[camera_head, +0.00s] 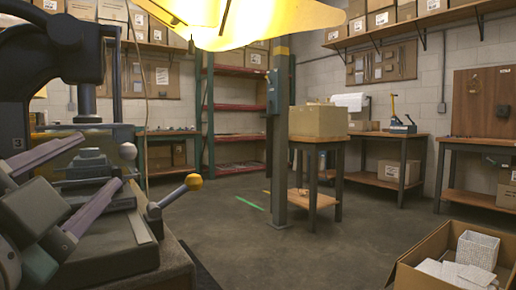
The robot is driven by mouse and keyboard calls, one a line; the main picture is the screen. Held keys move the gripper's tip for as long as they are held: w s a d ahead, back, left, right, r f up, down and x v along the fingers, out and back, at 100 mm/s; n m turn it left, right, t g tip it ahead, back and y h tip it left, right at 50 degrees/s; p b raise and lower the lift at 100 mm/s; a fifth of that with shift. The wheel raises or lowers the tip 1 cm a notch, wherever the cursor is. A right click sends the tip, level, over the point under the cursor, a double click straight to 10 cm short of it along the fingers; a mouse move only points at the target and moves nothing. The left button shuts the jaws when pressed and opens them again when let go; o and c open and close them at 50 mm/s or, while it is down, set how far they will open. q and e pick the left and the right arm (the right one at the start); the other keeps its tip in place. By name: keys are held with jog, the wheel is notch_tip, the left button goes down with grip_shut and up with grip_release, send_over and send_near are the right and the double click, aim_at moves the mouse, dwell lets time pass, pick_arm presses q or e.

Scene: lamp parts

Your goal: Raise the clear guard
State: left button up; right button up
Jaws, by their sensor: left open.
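My left gripper (102,161) comes in from the lower left. Its two long purple-grey fingers are spread apart in front of the machine bed, with nothing visibly held between them. My right gripper is not in view.
A grey post (279,140) stands mid-room beside a table with a cardboard box (318,121). An open carton (415,275) is at lower right. The middle floor is clear.

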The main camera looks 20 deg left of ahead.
aim_at(123, 155)
pick_arm(q)
jog(key=x, duration=0.3)
jog(key=f+x, duration=0.1)
jog(key=x, duration=0.6)
jog(key=shift+w+a+f, duration=0.15)
jog(key=shift+w+f, duration=0.05)
jog(key=shift+w, duration=0.1)
grip_shut()
dwell(0.9)
